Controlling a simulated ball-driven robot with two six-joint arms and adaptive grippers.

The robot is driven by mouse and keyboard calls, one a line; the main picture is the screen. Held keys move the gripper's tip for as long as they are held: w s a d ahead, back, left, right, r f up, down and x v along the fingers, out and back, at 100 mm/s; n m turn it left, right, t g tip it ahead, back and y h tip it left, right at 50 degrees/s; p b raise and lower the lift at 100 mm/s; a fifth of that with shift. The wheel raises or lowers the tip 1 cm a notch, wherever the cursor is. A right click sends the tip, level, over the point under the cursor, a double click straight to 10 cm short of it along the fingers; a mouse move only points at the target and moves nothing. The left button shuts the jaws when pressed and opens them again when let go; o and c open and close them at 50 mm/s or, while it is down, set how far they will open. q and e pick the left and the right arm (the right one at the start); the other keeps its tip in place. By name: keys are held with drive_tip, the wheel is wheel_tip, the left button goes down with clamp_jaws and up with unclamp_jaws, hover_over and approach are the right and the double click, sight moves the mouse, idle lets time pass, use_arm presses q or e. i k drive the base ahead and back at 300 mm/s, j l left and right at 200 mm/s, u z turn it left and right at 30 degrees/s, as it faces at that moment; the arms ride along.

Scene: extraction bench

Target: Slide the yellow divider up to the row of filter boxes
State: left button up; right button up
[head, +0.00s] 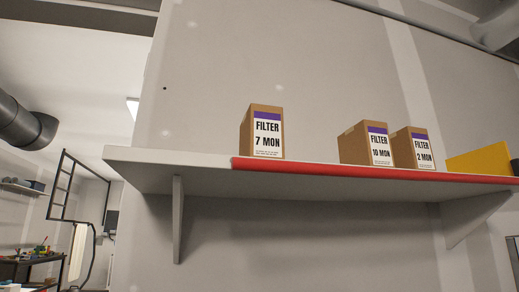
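The yellow divider (479,160) stands on the wall shelf (150,160) at the far right, just right of the filter boxes. Three brown filter boxes with purple-banded white labels stand on the shelf. The "FILTER 7 MON" box (262,133) is on its own at the left. The "FILTER 10 MON" box (367,145) and the "FILTER 2 MON" box (412,148) stand close together at the right. A wide gap separates the 7 MON box from these two. Neither of my grippers is in view.
The shelf has a red front edge strip (340,170) and grey brackets (178,220) below. The shelf's left end is bare. A dark ladder (65,187), a cluttered bench (33,258) and a large duct (22,124) are far left.

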sight(495, 159)
drive_tip(key=z, duration=1.25)
